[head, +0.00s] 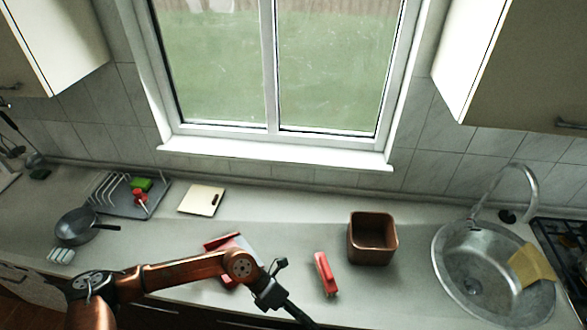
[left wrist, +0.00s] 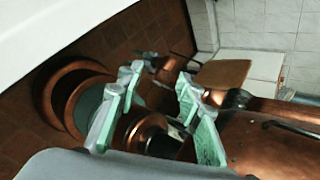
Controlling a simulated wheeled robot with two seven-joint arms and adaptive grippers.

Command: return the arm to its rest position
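My left arm (head: 190,272) comes in from the lower left of the head view, copper-coloured. It bends at a joint and runs down to the right over the counter's front edge. Its gripper is cut off by the bottom of the head view. In the left wrist view my left gripper (left wrist: 160,80) has its two pale green fingers spread apart, with nothing held between them. Behind the fingers are copper parts of my own body and a brown tiled floor (left wrist: 20,150). My right gripper is in neither view.
On the counter (head: 420,215) stand a brown square pot (head: 372,240) and a red object (head: 325,274). Another red item (head: 222,241) lies partly behind my arm. A pan (head: 75,226), dish rack (head: 120,195) and cutting board (head: 201,200) are left; the sink (head: 455,260) is right.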

